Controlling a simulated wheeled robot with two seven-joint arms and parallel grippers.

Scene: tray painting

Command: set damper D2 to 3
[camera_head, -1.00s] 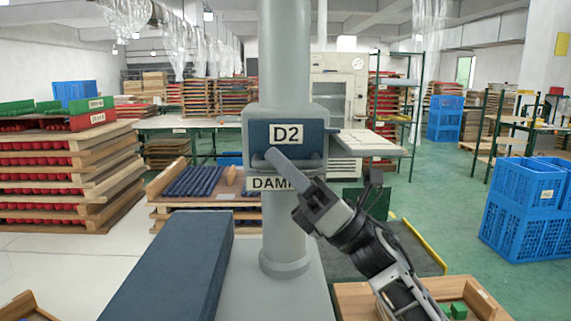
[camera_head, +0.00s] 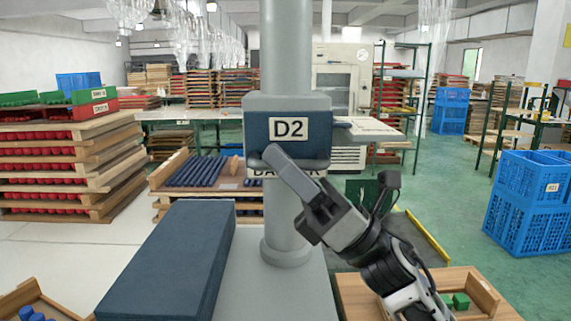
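The damper D2 box (camera_head: 259,108) is a grey housing on a thick grey upright pipe (camera_head: 285,50), with a dark blue face and a plate reading D2 (camera_head: 288,130). Below it is a DAMPER label (camera_head: 257,173), partly covered by my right gripper. My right gripper (camera_head: 274,156) comes in from the lower right, its fingertip in front of the lower left of the blue face. I cannot tell whether it touches. The two fingers overlap in this view, so their opening is unclear. No lever or number scale is clearly seen. My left gripper is out of view.
A long dark blue block (camera_head: 170,255) lies left of the pipe. A wooden tray with green blocks (camera_head: 355,300) is at the lower right. Blue crates (camera_head: 515,220) stand at the right. Stacked wooden trays with red items (camera_head: 95,200) stand at the left.

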